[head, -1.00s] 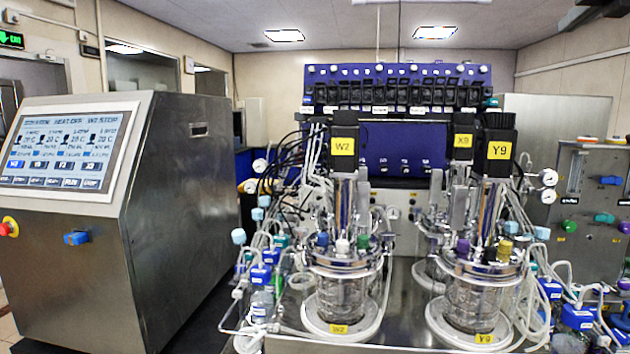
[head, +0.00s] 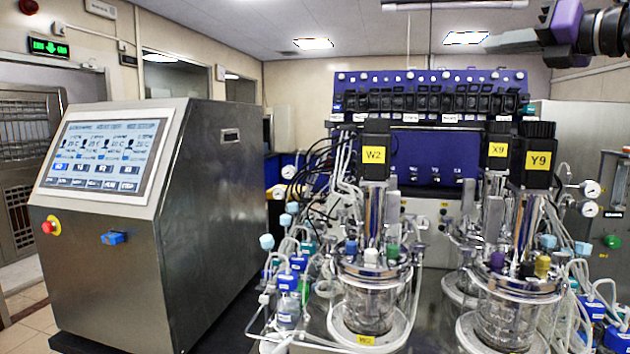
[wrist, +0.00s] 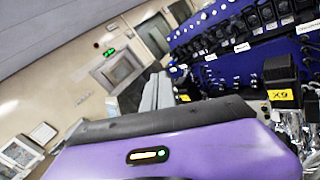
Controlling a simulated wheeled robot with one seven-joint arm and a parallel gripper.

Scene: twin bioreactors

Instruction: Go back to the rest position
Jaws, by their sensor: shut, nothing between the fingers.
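My gripper (head: 492,43) shows at the top right of the head view as a grey tapered end pointing left, with a purple and black part of my arm behind it. It is shut and empty, high in the air and apart from the equipment.
A steel control cabinet (head: 215,200) with a screen (head: 100,155) stands at left. Glass bioreactors W2 (head: 367,300) and Y9 (head: 508,315) stand at right, with X9 (head: 497,150) behind, amid tubes. A blue panel (head: 430,155) is behind them. Open floor (head: 25,335) shows at far left.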

